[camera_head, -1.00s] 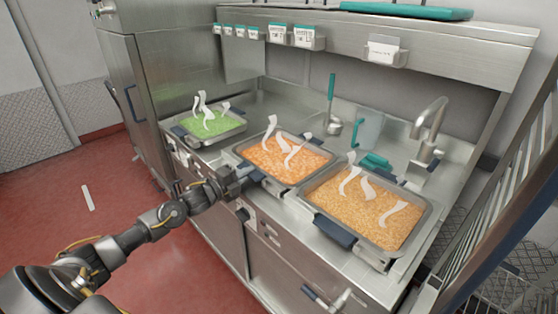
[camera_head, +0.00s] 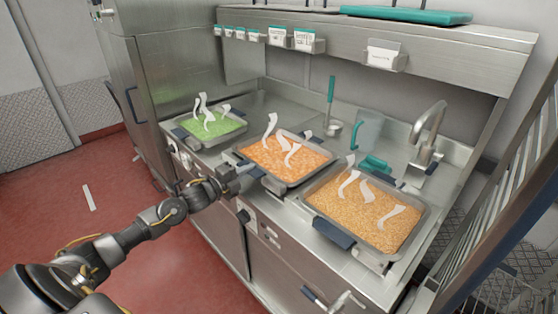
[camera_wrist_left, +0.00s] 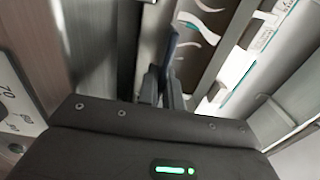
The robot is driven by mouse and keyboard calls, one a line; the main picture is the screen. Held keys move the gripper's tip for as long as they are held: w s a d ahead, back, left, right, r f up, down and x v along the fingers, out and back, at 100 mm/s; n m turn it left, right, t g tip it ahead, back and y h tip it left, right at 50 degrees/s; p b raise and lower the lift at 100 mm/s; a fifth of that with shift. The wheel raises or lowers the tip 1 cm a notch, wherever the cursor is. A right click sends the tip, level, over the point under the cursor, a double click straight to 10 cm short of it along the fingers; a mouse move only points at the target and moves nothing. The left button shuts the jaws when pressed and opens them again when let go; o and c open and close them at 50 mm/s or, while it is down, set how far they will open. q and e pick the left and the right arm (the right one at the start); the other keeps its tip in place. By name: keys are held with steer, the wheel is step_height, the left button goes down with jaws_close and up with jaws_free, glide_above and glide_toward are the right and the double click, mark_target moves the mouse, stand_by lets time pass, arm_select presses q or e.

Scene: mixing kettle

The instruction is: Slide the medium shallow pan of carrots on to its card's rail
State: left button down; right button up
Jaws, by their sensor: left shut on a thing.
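The shallow metal pan of carrots (camera_head: 290,160), filled with orange pieces, sits on the steel counter between two other pans. White steam-like ribbons stand over it. My left gripper (camera_head: 243,181) is at the pan's front side, at its dark handle, which the gripper partly hides. In the left wrist view the fingers (camera_wrist_left: 163,88) are shut on the dark blue handle (camera_wrist_left: 172,45). The cards (camera_head: 282,37) hang in holders along the shelf front above the pans; their text is too small to read. My right gripper is not in view.
A pan of green food (camera_head: 210,123) stands to the left and a pan of golden grain (camera_head: 366,205) to the right, close beside the carrots. Red floor lies free in front.

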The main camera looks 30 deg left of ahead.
arm_select(q)
steer(key=shift+r, duration=0.35)
steer(key=shift+r+p, duration=1.75)
steer(key=shift+r, duration=0.4)
